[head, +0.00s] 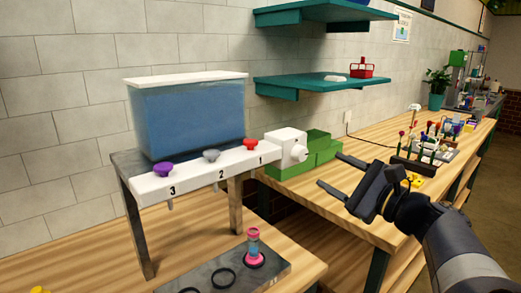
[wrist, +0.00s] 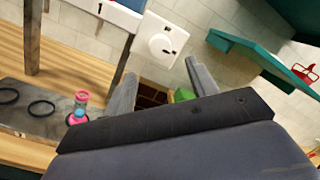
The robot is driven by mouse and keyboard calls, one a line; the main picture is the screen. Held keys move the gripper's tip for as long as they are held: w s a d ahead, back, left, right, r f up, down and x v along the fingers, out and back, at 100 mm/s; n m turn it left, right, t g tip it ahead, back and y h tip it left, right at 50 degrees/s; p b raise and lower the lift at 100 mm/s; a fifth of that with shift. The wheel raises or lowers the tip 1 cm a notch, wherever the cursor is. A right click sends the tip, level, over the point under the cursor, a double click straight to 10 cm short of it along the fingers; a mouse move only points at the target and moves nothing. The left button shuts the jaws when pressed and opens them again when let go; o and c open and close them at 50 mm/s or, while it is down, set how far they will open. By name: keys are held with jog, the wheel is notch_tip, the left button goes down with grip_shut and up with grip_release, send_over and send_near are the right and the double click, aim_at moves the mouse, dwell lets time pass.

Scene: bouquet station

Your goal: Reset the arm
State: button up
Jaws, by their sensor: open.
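My gripper (head: 337,173) is open and empty at the right of the head view, held in the air in front of the workbench and the green boxes. Its two fingers also show in the wrist view (wrist: 158,82), spread apart with nothing between them. My arm comes in from the lower right of the head view and is bent, with the fingers pointing left.
A water tank (head: 188,118) with numbered taps stands on a metal stand at left. Below it, a small pink-and-blue vial (head: 254,246) stands on a grey ringed plate (head: 222,277). Green boxes (head: 305,155), teal shelves (head: 318,84) and a rack of tools (head: 420,155) are nearby.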

aim_at(304, 156)
jog(key=p+x, duration=0.1)
jog(key=x, duration=0.7)
